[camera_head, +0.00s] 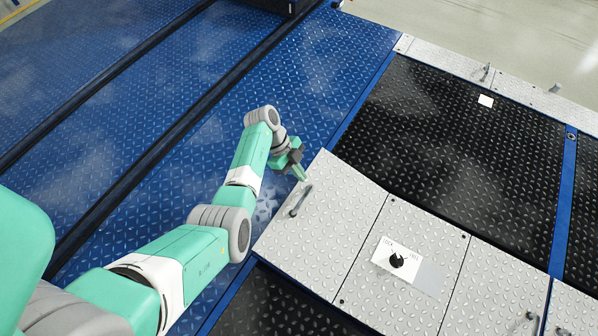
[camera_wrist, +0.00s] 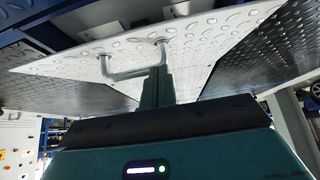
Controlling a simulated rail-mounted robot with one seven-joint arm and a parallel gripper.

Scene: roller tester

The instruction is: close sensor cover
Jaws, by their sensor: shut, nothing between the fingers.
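The sensor cover appears to be the silver diamond-plate panel (camera_head: 325,225) at the centre of the head view, with a grey bar handle (camera_head: 299,201) near its left edge. Its left side seems slightly raised over the blue frame, but I cannot tell by how much. My gripper (camera_head: 302,175) is just beyond the cover's upper-left edge, near the handle. In the wrist view the panel (camera_wrist: 80,62) spans the top with its handle (camera_wrist: 130,75). My gripper fingers (camera_wrist: 157,88) are together and empty beside the handle's right end; contact is unclear.
A fixed silver panel with a lock knob (camera_head: 397,260) adjoins the cover on the right. Black plates (camera_head: 450,120) lie above it and below it. The blue treaded floor (camera_head: 180,100) on the left is clear apart from dark rails.

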